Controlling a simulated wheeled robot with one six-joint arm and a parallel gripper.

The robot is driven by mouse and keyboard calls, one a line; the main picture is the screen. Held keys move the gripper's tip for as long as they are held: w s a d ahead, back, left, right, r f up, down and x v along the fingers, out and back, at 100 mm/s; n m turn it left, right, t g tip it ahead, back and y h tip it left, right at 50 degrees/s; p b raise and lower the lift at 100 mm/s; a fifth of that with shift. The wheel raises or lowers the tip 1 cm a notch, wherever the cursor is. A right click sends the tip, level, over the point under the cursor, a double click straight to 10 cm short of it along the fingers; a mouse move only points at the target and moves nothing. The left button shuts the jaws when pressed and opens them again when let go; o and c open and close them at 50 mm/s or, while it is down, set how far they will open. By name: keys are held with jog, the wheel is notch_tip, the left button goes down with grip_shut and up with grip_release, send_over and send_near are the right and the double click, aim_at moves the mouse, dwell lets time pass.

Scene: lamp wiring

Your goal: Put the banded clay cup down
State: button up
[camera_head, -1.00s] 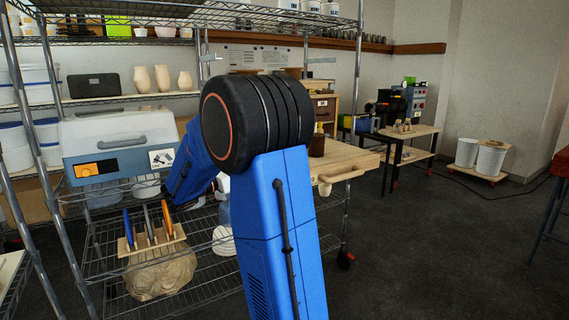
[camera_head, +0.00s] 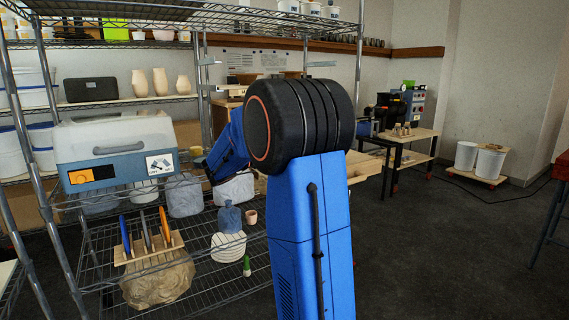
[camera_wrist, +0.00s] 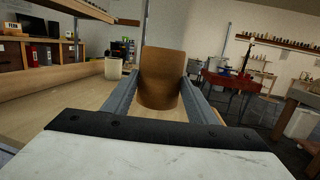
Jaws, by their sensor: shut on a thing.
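A brown clay cup (camera_wrist: 160,72) stands upright between the fingers of my gripper (camera_wrist: 160,88) in the wrist view. The fingers are shut on its sides. Faint darker and lighter zones show on it, but I cannot make out clear bands. A pale wooden surface (camera_wrist: 85,100) lies below and around the cup; I cannot tell whether the cup touches it. In the head view my own arm hides the gripper and the cup.
A pale cup (camera_wrist: 112,68) stands left of the held cup, beyond a wooden rail. In the head view a wire rack holds a small terracotta pot (camera_head: 251,217), a blue bottle (camera_head: 230,217), a kiln-like box (camera_head: 118,150) and a tool holder (camera_head: 150,248).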

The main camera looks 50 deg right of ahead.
jog(key=shift+f, duration=3.15)
jog(key=o, duration=1.3)
jog(key=shift+c, duration=0.2)
jog(key=a+f, duration=0.1)
jog(key=a, duration=1.1)
jog(key=shift+w+f, duration=0.35)
jog(key=shift+f, duration=0.05)
